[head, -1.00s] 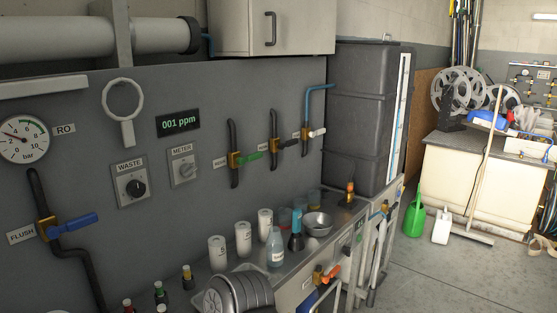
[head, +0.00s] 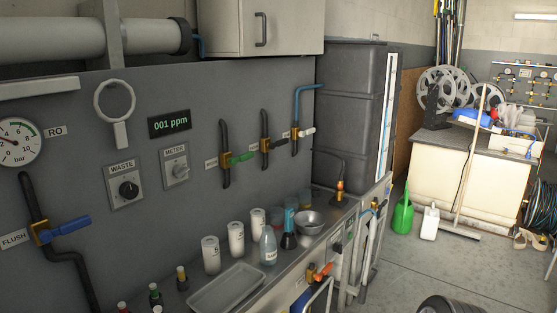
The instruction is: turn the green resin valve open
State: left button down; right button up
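The green valve handle (head: 241,157) is on the grey wall panel in the head view, left of the middle. It sticks out to the right from a brass valve body (head: 226,161) on a vertical black pipe (head: 224,135). The handle lies across the pipe, nearly level. A label beside the valve is too small to read. Neither of my grippers is in view, and nothing touches the green handle.
A black-handled valve (head: 275,144) and a white-handled valve (head: 306,131) sit close to the right. Below, the counter holds white cups (head: 236,238), a bottle (head: 269,246), a metal bowl (head: 309,222) and a tray (head: 227,289). The panel front around the green valve is clear.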

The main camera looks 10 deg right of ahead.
aim_at(232, 161)
jog(key=i+l, duration=0.2)
jog(key=l, duration=0.25)
jog(key=i+l+z, duration=0.15)
jog(key=l, duration=0.3)
jog(key=i+l, duration=0.3)
jog(key=l, duration=0.15)
jog(key=i+l+z, duration=0.1)
jog(key=l, duration=0.3)
jog(key=i, duration=0.1)
